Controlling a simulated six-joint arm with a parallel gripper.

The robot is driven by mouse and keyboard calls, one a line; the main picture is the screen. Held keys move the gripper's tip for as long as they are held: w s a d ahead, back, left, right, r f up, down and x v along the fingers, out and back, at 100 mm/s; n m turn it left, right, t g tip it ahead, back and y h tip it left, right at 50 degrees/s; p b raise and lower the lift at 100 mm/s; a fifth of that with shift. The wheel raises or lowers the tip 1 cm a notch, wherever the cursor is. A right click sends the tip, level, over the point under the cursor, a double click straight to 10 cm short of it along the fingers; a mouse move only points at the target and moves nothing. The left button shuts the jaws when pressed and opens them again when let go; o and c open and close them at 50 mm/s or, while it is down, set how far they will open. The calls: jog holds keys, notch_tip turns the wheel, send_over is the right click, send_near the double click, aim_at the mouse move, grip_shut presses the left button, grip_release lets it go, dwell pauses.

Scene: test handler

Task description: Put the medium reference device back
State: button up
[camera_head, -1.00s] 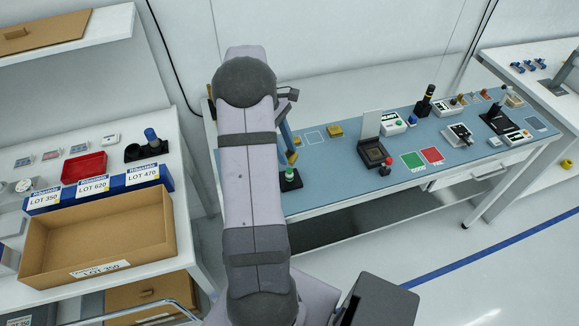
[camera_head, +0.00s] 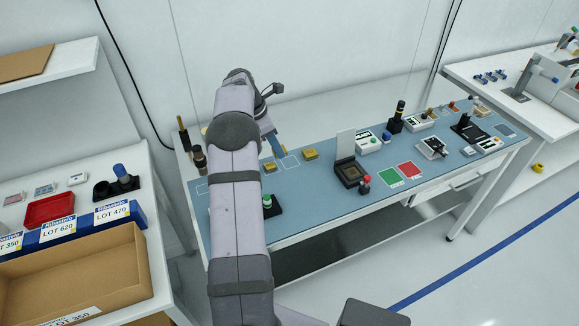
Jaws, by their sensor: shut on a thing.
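My gripper (camera_head: 281,153) is at the end of my arm, pointing down over the left part of the blue mat, close above an empty white outlined square (camera_head: 291,162). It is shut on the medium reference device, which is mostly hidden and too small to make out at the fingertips. One gold block (camera_head: 311,154) sits to the right of the empty square. Another gold block (camera_head: 270,167) shows to its left, partly beside my arm. I cannot tell the height of the held device above the mat.
A socket with a raised lid (camera_head: 349,172), a green pad (camera_head: 391,177) and a red pad (camera_head: 409,170) lie to the right on the workbench (camera_head: 330,200). A green-topped button (camera_head: 267,201) stands beside my arm. A cardboard box (camera_head: 110,262) and red tray (camera_head: 49,209) are at left.

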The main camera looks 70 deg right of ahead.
jog(key=s+d+n+t+h+b, duration=0.1)
jog(key=d+n, duration=0.4)
jog(key=d, duration=0.1)
jog(key=shift+d, duration=0.35)
jog(key=shift+s, duration=0.1)
jog(key=shift+f+p, duration=1.1)
jog(key=shift+f, duration=3.75)
jog(key=shift+f, duration=0.1)
jog(key=o, duration=1.1)
jog(key=shift+c, duration=0.2)
jog(key=b+v, duration=0.3)
jog(key=v, duration=0.9)
jog(key=shift+s, duration=0.2)
